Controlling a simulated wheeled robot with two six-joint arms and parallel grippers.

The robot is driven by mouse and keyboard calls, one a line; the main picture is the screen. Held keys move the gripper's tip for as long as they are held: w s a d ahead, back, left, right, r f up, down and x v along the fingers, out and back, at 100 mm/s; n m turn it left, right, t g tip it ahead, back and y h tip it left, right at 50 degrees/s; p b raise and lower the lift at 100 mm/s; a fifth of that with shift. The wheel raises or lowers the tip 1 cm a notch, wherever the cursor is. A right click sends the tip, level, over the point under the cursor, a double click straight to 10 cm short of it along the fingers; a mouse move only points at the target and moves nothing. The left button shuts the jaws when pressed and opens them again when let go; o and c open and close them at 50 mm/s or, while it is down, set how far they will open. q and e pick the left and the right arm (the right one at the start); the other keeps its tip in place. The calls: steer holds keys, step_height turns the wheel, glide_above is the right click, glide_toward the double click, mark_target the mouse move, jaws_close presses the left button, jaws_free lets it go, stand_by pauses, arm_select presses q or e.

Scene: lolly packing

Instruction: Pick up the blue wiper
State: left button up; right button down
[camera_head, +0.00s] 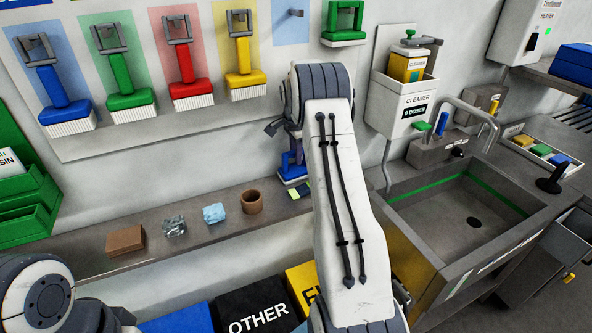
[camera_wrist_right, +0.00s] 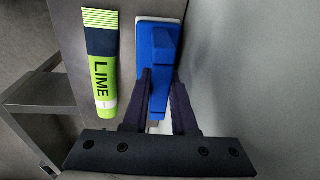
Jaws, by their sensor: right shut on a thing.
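The blue wiper (camera_wrist_right: 160,58) stands out in the right wrist view, between the two dark fingers of my right gripper (camera_wrist_right: 160,85), which is shut on it. A pale edge shows along its side. In the head view the blue wiper (camera_head: 292,175) is partly hidden by my right arm, low near the wall at the back of the grey shelf. My right gripper (camera_head: 291,158) is mostly hidden there too. I cannot tell if the wiper touches the shelf. My left arm shows only at the bottom left corner; its gripper is not in view.
A green and dark LIME packet (camera_wrist_right: 100,62) lies beside the wiper. The shelf (camera_head: 190,231) also holds a brown block (camera_head: 125,240), crumpled foil (camera_head: 174,227), a light blue lump (camera_head: 214,213) and a brown ring (camera_head: 252,202). Brushes hang above; a sink (camera_head: 470,215) is right.

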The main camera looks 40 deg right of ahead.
stand_by(0.3)
steer(key=shift+r+b, duration=0.2)
steer(key=shift+b, duration=0.4)
steer(key=r, duration=0.2)
steer(key=r+b, duration=0.1)
steer(key=r, duration=0.1)
steer(key=s+r+b, duration=0.1)
steer(key=r, duration=0.1)
steer(key=shift+a+r, duration=0.1)
steer(key=shift+r, duration=0.1)
steer(key=s+a+b, duration=0.2)
steer(key=s+b, duration=0.2)
steer(key=s, duration=0.5)
steer(key=s+a+b, duration=0.2)
steer(key=s+b, duration=0.2)
steer(key=s, duration=0.5)
steer(key=shift+s+a, duration=0.2)
steer(key=shift+a, duration=0.05)
